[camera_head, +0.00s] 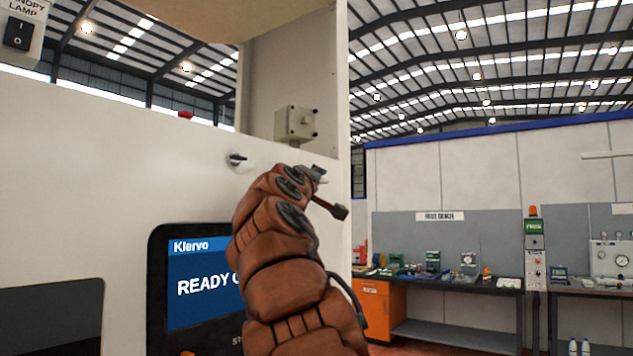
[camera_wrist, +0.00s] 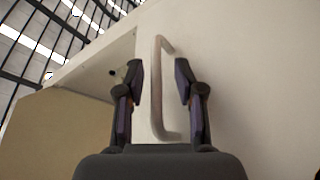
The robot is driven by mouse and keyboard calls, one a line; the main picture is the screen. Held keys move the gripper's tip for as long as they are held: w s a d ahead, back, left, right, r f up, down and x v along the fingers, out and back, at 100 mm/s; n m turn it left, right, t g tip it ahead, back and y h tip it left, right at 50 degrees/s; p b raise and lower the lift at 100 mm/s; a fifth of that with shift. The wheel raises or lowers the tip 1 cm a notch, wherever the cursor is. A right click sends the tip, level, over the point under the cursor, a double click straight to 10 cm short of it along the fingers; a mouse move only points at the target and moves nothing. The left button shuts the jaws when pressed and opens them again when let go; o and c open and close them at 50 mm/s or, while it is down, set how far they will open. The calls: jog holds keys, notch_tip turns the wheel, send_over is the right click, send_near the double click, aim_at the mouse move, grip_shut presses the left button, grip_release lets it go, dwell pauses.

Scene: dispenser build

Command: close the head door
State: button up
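A pale bar handle (camera_wrist: 157,90), shaped like a long U, stands out from a white panel (camera_wrist: 245,70) in the wrist view; the panel appears to be the head door. My gripper (camera_wrist: 158,72) is open, with one dark finger on each side of the handle. I see gaps between the fingers and the bar, so it is not gripped. In the head view my brown-sleeved arm reaches up in front of the white machine (camera_head: 110,150). My gripper's fingers are mostly hidden there, and I cannot make out the handle.
A lamp switch (camera_head: 18,35) is at top left. A workbench (camera_head: 445,285) stands farther back right.

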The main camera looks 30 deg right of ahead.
jog(key=v, duration=0.9)
jog(key=shift+s+a, duration=0.25)
jog(key=shift+f, duration=0.1)
dwell(0.4)
jog(key=s+d+f+m+g+y, duration=0.1)
jog(key=s+f+g+y, duration=0.2)
jog(key=f, duration=0.9)
jog(key=s+d+f+m+g+y, duration=0.1)
jog(key=s+f+m+g+y, duration=0.15)
jog(key=s+f, duration=0.65)
jog(key=s+d+f+g+y, duration=0.1)
jog(key=f+g+y, duration=0.15)
jog(key=f, duration=1.25)
jog(key=s+a+f+g+y, duration=0.3)
jog(key=s+a+f, duration=0.5)
jog(key=s+f, duration=0.3)
jog(key=s+a+f+g+y, duration=0.3)
jog(key=s+a+f+g, duration=0.2)
jog(key=s+a+f, duration=0.3)
jog(key=s+f, duration=0.4)
jog(key=s, duration=0.1)
jog(key=shift+a+f+n, duration=0.25)
jog(key=shift+a+n, duration=0.1)
